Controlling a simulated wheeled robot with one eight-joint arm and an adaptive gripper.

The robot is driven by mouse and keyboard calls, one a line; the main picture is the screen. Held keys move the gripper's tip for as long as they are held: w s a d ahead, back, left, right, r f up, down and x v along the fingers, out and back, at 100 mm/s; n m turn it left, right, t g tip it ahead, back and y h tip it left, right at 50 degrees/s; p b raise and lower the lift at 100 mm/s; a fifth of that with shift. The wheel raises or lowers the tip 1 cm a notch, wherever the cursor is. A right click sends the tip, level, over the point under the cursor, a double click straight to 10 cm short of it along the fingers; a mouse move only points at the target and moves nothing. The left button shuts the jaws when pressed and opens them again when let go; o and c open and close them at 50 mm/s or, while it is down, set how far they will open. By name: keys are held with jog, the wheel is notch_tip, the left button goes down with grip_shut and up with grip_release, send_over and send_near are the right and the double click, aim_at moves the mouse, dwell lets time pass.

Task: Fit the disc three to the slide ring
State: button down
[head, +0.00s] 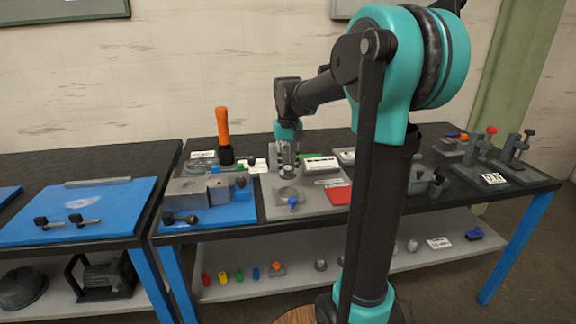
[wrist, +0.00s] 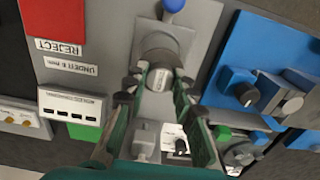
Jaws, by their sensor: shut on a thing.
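My gripper (head: 286,168) is over the grey board in the middle of the bench. In the wrist view, its fingers (wrist: 158,85) are shut on a small silvery disc (wrist: 160,76) with a pale label too small to read. A grey round fixture, which looks like the slide ring (wrist: 167,40), lies just beyond the disc; it also shows in the head view (head: 289,193) below the fingers. A blue knob (wrist: 173,5) is at its far side. The disc and fingers hide part of the fixture, and I cannot tell whether the disc touches it.
A red reject area (head: 337,194) lies right of the ring. A blue board (head: 232,214) with grey blocks and an orange-handled tool (head: 222,130) stand to the left. A white labelled box (head: 321,163) sits close behind on the right. Clamps (head: 487,143) stand at the far right.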

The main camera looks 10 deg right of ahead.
aim_at(288, 168)
jog(key=shift+f, duration=2.65)
jog(key=shift+f, duration=0.95)
jog(key=c, duration=1.2)
grip_release()
jog(key=shift+o, duration=0.2)
notch_tip(288, 168, up, 12)
jog(key=shift+s, duration=0.1)
